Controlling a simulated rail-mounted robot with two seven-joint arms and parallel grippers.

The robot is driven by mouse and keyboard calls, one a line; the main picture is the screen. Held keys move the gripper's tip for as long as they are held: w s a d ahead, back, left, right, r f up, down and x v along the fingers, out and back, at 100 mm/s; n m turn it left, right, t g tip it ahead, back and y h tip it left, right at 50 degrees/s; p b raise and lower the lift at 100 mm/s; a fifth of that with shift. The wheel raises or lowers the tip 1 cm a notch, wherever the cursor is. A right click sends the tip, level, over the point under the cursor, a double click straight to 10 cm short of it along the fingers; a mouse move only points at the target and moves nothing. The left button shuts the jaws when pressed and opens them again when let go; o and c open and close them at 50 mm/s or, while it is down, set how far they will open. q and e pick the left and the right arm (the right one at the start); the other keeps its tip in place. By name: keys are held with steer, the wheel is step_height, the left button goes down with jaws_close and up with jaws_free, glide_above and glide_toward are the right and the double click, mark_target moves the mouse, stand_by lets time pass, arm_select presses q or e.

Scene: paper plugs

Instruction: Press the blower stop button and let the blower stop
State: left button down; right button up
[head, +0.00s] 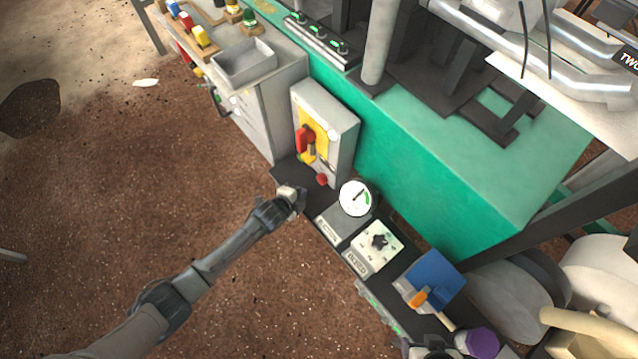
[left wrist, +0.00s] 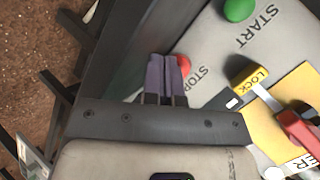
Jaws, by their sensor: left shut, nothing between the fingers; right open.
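The red stop button (left wrist: 184,64) shows beside the word STOP in the left wrist view, partly hidden behind my fingertips. In the head view the red button (head: 321,179) sits low on the front of the grey control box (head: 340,112). My left gripper (head: 298,196) is shut and empty, just left of and below that button. In the left wrist view its fingertips (left wrist: 166,62) overlap the button's edge; I cannot tell whether they touch it. The green start button (left wrist: 238,9) is beyond it. My right gripper is not clearly in view.
A red lever (head: 302,140) on a yellow plate (left wrist: 288,112) is on the same box. A round gauge (head: 355,198), a bleed dial (head: 380,242) and a blue block (head: 437,272) line the dark ledge to the right. Open brown floor lies left of the bench.

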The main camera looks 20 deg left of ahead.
mark_target(310, 190)
arm_select(q)
steer(key=shift+w+d, duration=0.6)
steer(key=shift+w, duration=0.35)
steer(key=shift+w+d+b, duration=0.25)
steer(key=shift+b, duration=0.05)
stand_by(1.0)
steer(key=shift+w+d, duration=0.1)
steer(key=shift+w, duration=0.05)
steer(key=shift+w+d, duration=0.15)
steer(key=shift+w, duration=0.1)
stand_by(0.4)
